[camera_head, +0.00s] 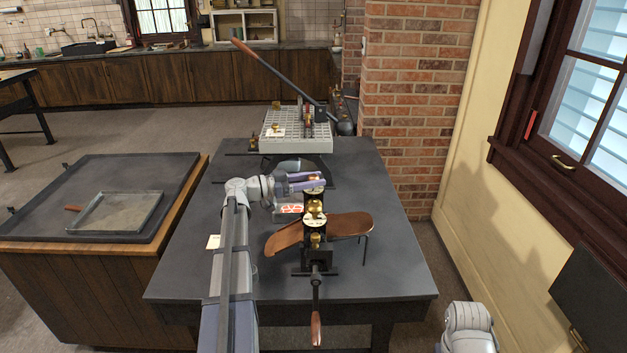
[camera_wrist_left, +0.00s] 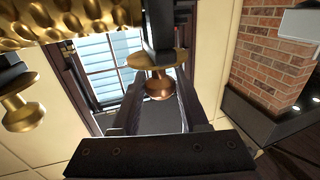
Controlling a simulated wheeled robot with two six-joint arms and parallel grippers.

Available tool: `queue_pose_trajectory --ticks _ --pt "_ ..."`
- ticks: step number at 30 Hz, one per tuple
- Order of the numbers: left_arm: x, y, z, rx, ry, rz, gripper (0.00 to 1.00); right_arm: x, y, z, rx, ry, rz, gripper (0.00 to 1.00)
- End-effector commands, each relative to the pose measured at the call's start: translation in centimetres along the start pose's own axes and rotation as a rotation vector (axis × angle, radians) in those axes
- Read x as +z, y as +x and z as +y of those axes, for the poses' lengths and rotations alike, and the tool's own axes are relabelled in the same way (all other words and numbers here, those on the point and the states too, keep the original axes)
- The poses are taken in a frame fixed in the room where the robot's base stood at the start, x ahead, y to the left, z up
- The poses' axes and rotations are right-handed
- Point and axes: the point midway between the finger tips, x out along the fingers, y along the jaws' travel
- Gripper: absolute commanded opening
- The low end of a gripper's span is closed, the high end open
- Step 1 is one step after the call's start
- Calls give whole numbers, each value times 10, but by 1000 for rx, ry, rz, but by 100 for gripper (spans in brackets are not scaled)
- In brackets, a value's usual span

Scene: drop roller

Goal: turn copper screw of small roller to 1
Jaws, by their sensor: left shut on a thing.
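The small roller (camera_head: 315,238) is a black frame with brass knobs, standing on the dark table; a crank with a wooden handle (camera_head: 316,328) points toward me. My left gripper (camera_head: 307,182) reaches in from the left at its far top end. In the left wrist view the copper screw (camera_wrist_left: 160,88) is a round copper knob under a brass disc (camera_wrist_left: 159,60), between the two dark fingers, and my left gripper is shut on it. Other brass knobs (camera_wrist_left: 22,112) show at the left there. Scale marks are too small to read. My right gripper is out of view.
A brown curved board (camera_head: 350,224) spreads to both sides of the roller. Behind it stands a larger press with a grey slotted bed (camera_head: 290,130) and a long lever (camera_head: 270,68). A brick pillar (camera_head: 410,110) rises at the right.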

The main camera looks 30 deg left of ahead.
Motion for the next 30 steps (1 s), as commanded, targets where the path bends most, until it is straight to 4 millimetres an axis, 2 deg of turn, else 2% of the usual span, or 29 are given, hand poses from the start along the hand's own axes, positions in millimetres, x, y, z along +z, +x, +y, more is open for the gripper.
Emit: queue_pose_trajectory --ticks 1,15,30 --pt "0 0 -7 41 0 0 0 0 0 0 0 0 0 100" --pt "0 1 -3 331 0 0 0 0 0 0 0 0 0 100" --pt "0 1 0 400 0 1 0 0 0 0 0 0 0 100"
